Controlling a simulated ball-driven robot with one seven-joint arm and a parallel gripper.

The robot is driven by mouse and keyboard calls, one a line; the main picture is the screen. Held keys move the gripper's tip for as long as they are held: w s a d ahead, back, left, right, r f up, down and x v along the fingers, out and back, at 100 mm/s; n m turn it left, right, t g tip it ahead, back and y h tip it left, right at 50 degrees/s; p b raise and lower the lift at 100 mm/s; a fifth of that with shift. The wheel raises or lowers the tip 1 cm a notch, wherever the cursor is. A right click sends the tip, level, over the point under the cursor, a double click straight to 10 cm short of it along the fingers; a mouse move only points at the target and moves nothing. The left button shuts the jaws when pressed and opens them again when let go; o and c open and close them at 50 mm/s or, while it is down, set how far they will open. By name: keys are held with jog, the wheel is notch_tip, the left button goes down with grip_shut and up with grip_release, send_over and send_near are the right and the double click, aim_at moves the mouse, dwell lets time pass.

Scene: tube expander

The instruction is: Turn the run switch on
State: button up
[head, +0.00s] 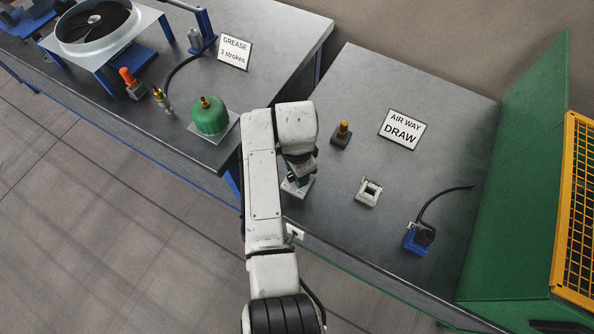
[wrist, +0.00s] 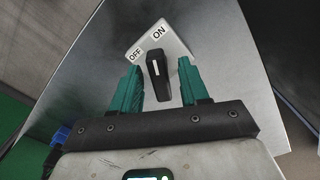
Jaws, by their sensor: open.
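The run switch is a black knob (wrist: 158,76) with a white line, on a pale plate (wrist: 176,42) marked OFF and ON. Its line points up the picture, toward the labelled side; I cannot tell which label it is set at. My gripper (wrist: 161,80) is open, with one teal finger on each side of the knob. Gaps show between the fingers and the knob. In the head view my gripper (head: 299,176) is low over the switch plate (head: 290,189) near the table's front edge; the knob is hidden there.
A green panel (head: 520,170) borders the right.

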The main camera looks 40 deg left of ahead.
notch_tip(320, 180, up, 10)
jog(key=shift+b, duration=0.35)
jog(key=shift+s+f, duration=0.1)
jog(key=shift+f, duration=0.05)
dwell(0.4)
